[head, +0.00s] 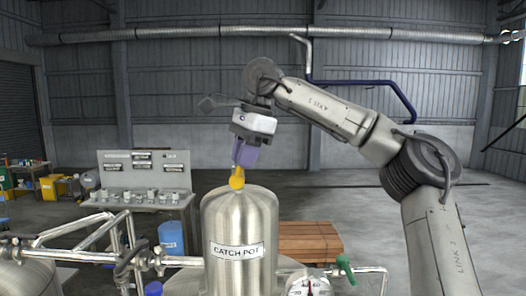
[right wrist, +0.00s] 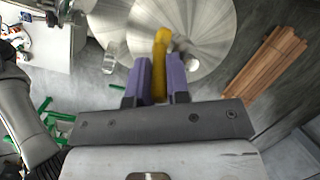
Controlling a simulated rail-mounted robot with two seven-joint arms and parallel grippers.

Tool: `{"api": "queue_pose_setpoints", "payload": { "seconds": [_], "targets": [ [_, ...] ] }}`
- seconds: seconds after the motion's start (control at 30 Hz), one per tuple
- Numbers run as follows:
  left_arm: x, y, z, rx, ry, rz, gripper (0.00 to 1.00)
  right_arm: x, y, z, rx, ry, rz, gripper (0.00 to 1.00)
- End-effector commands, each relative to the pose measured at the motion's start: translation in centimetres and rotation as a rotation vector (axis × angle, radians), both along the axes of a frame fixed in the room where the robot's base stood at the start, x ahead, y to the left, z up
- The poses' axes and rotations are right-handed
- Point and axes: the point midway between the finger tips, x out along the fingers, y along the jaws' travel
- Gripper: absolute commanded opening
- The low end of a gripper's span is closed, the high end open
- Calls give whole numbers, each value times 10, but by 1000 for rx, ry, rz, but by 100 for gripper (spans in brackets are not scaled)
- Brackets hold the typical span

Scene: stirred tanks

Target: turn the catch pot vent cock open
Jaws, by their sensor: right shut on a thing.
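The catch pot (head: 240,232) is a domed steel vessel with a "CATCH POT" label, in the lower middle of the head view. Its yellow vent cock handle (head: 237,182) stands at the dome's top left. My right gripper (head: 241,168) reaches down from above with its purple fingers at the handle. In the right wrist view the yellow handle (right wrist: 161,50) runs between the two purple fingers (right wrist: 160,78), which are shut on it. The fingers hide part of the handle, and the cock's body is hard to make out. My left gripper is not in view.
A gauge (head: 309,284) and a green-handled valve (head: 346,268) are at the pot's lower right. Steel pipework (head: 110,245) runs along its left. A bench with a panel (head: 145,180), a blue drum (head: 172,238) and stacked planks (head: 309,241) stand behind. Open floor lies right.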

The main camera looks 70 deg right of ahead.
Motion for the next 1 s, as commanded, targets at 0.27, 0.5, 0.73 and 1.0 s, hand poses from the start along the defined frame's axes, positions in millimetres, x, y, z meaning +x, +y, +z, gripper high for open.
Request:
{"api": "queue_pose_setpoints", "payload": {
  "seconds": [0.27,0.5,0.73,1.0],
  "targets": [
    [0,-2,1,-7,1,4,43,15,8,2,-37,113,15,0],
    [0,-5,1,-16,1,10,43,19,10,2,-50,157,19,0],
    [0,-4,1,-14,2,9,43,19,10,2,-53,165,20,0],
    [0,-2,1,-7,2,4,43,19,10,2,-52,165,19,20]
  ]
}}
